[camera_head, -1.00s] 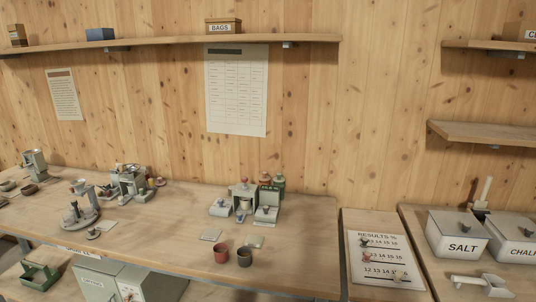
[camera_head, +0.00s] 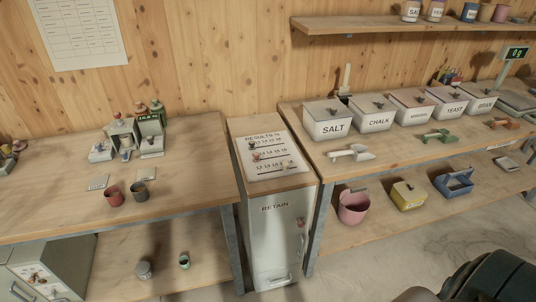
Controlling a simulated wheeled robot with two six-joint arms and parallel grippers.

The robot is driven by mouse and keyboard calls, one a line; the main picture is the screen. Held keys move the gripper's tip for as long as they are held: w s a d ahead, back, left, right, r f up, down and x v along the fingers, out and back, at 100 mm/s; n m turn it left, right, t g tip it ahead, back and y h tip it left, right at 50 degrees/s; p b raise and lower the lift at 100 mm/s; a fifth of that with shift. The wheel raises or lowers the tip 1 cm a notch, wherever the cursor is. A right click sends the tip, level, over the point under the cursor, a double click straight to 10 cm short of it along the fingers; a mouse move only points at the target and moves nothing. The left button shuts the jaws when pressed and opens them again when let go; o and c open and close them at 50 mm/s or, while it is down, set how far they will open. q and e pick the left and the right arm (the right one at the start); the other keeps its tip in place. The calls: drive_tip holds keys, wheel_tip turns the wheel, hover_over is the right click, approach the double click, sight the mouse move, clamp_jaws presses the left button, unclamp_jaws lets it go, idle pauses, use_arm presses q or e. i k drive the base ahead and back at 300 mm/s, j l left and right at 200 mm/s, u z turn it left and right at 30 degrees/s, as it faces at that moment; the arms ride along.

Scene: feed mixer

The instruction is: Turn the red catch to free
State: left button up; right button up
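I cannot make out a red catch in this view. A small reddish part (camera_head: 300,222) shows on the front of the cabinet marked RETAIN (camera_head: 275,235), but it is too small to tell what it is. Neither of my grippers is in the head view.
The right bench (camera_head: 330,170) carries lidded bins, including SALT (camera_head: 327,128) and CHALK (camera_head: 374,121). Open floor (camera_head: 360,270) lies in front. A dark rounded shape (camera_head: 495,275) is cut off lower right.

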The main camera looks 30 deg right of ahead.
sight(300, 223)
drive_tip(key=z, duration=1.2)
